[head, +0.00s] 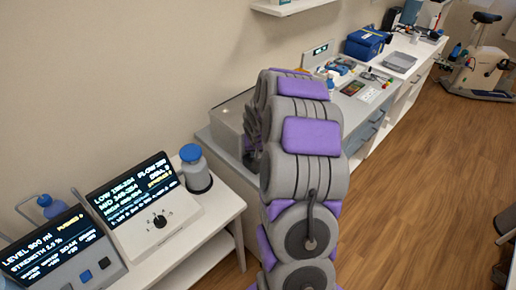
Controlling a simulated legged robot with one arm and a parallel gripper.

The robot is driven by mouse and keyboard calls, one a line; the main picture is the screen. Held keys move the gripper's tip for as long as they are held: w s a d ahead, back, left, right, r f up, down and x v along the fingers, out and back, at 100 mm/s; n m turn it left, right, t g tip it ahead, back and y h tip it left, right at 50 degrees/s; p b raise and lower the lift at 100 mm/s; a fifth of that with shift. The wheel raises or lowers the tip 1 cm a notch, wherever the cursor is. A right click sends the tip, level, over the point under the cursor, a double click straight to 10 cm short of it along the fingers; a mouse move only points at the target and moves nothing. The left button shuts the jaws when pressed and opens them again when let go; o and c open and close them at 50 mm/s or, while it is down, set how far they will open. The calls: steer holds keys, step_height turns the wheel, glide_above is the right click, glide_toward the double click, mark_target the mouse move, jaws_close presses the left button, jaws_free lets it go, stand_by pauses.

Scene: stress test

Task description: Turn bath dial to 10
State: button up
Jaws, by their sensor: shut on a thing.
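A grey metal box, which looks like the bath (229,122), stands on the white counter at the centre, left of my arm. My grey and purple arm rises in front of it and covers much of its front. My gripper (252,131) shows only in part, as dark grey pieces close against the box's front, behind the arm. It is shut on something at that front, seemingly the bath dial. The dial, its marks and the fingertips are hidden, so its setting cannot be read.
A console with a lit screen and black knob (159,221) stands on the near white table, beside another screen console (62,249). A blue-lidded grey jar (196,172) stands behind. A blue bag (366,43) and a grey tray (399,62) lie farther along.

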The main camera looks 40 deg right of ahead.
steer(key=shift+w+d+r+n, duration=0.1)
steer(key=shift+w+r+n, duration=0.1)
steer(key=shift+n, duration=0.1)
steer(key=o, duration=1.1)
steer(key=shift+s+f, duration=0.15)
steer(key=shift+c, duration=0.2)
steer(key=p+v, duration=0.3)
steer(key=v, duration=1.4)
steer(key=shift+p, duration=0.3)
steer(key=shift+s, duration=0.15)
